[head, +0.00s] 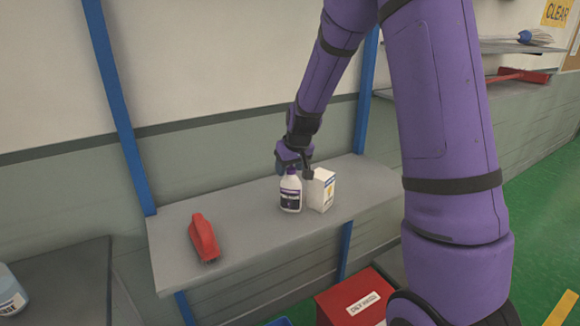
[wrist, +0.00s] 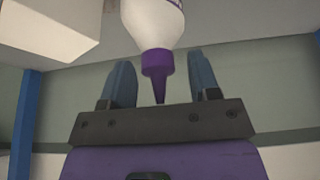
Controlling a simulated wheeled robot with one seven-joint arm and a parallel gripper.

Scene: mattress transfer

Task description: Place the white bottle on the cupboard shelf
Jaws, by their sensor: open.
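The white bottle (head: 290,194) stands upright on a grey shelf (head: 250,220) in the head view. It has a dark label and a purple cap. My gripper (head: 293,160) is directly above it, at the cap. In the wrist view the bottle (wrist: 153,22) and its purple nozzle (wrist: 156,70) appear between the two fingers of my gripper (wrist: 160,82). The fingers are spread apart, with a gap on each side of the nozzle. I cannot tell which shelf is the cupboard shelf.
A white box (head: 320,190) stands close to the bottle's right; it also shows in the wrist view (wrist: 50,22). A red object (head: 203,238) lies to the left. Blue posts (head: 122,120) flank the shelf. A red bin (head: 352,298) is below. Shelf space between red object and bottle is clear.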

